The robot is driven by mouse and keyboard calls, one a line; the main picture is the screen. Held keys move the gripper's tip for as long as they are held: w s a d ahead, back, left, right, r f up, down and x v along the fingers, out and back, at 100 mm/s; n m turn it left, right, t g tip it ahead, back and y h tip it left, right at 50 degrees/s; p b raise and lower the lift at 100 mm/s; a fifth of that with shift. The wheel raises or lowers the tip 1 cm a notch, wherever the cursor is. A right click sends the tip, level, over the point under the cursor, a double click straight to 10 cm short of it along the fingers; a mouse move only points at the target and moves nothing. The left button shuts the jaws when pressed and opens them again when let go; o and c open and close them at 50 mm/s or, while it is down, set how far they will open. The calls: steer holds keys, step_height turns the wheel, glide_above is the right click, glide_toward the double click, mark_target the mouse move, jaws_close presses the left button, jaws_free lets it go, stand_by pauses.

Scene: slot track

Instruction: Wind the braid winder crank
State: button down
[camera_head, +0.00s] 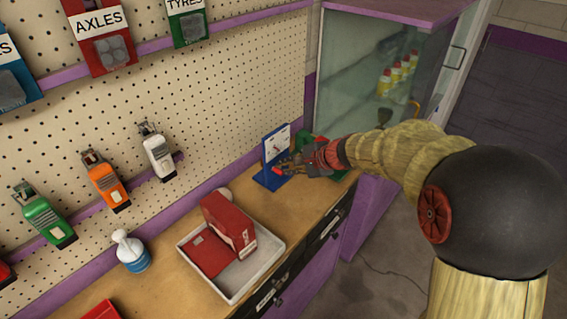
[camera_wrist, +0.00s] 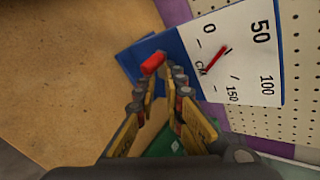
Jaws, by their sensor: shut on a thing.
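The braid winder (camera_head: 268,181) is a blue stand with a white dial plate near the far right end of the workbench. In the wrist view its dial (camera_wrist: 245,82) is marked 0, 50, 100 and 150 with a red pointer. The red crank handle (camera_wrist: 153,63) sticks out in front of the dial over the blue base; it also shows in the head view (camera_head: 278,171). My gripper (camera_wrist: 165,76) is shut on the crank handle, with the handle's red end showing beyond the fingertips. The fingers hide the rest of the crank arm.
A green object (camera_head: 305,141) stands just behind my gripper, partly hidden. A white tray (camera_head: 222,291) with red boxes sits nearer on the bench, beside a blue-and-white bottle (camera_head: 132,254). A pegboard (camera_head: 230,95) backs the bench, and a glass cabinet (camera_head: 350,75) stands at its far end.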

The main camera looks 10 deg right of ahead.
steer(key=shift+w+a+r, duration=0.15)
steer(key=shift+r, duration=0.3)
steer(key=shift+w+a+r, duration=0.1)
steer(key=shift+w+r, duration=0.05)
steer(key=shift+r, duration=0.25)
steer(key=shift+w+d, duration=0.1)
steer(key=shift+w+d+f, duration=0.1)
steer(key=shift+d+f, duration=0.15)
steer(key=shift+d, duration=0.1)
steer(key=shift+w+d+f, duration=0.3)
steer(key=shift+d, duration=0.25)
steer(key=shift+d+f+b, duration=0.1)
steer(key=shift+b, duration=0.25)
